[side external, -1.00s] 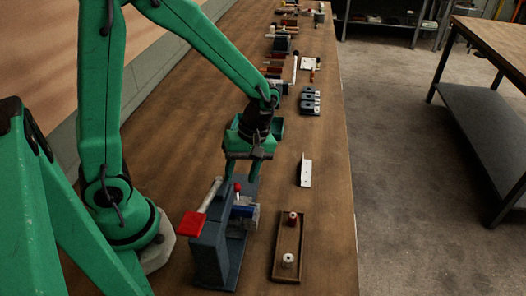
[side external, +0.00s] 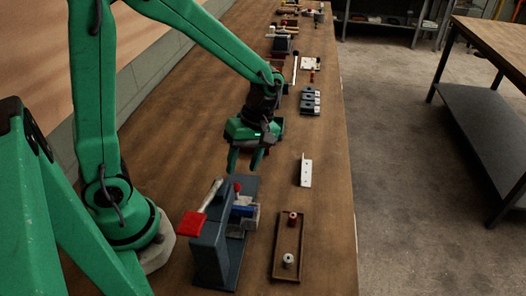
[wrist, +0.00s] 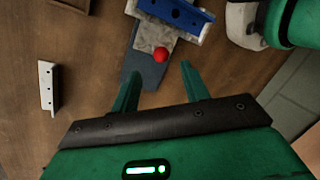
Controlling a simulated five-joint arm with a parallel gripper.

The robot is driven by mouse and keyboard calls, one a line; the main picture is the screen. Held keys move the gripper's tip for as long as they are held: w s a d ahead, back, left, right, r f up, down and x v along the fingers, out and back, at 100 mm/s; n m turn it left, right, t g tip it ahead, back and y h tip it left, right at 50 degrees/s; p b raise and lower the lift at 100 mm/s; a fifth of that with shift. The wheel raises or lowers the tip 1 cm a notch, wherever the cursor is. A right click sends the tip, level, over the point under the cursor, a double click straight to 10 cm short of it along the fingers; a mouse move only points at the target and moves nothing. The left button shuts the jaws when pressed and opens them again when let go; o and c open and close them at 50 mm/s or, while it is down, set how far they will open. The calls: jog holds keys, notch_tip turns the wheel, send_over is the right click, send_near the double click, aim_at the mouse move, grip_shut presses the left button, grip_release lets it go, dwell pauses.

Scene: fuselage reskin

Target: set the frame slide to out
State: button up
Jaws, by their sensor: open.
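The dark blue-grey fixture (side external: 215,248) stands on the bench in front of my gripper. It carries a pale slide block with a blue piece (side external: 242,211), a red ball knob (side external: 237,187) and a pale lever with a red handle (side external: 193,225). In the wrist view the knob (wrist: 160,55) sits on the pale slide block (wrist: 150,38), beside the blue piece (wrist: 178,12). My gripper (side external: 244,169) is open and empty, above the fixture's far end and apart from the knob. In the wrist view the knob lies just beyond the fingertips (wrist: 160,70). I cannot tell the slide's setting.
A white angle bracket (side external: 305,172) stands to the right. A brown tray (side external: 274,260) with two spool-like parts lies at the front right. A dark block with several holes (side external: 310,101) and other parts line the bench behind. Bare wood lies between the bracket and the fixture.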

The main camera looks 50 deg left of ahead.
aim_at(237, 187)
jog(key=shift+a+n, duration=0.15)
jog(key=shift+n, duration=0.65)
jog(key=shift+f, duration=0.1)
jog(key=shift+x, duration=3.85)
grip_shut()
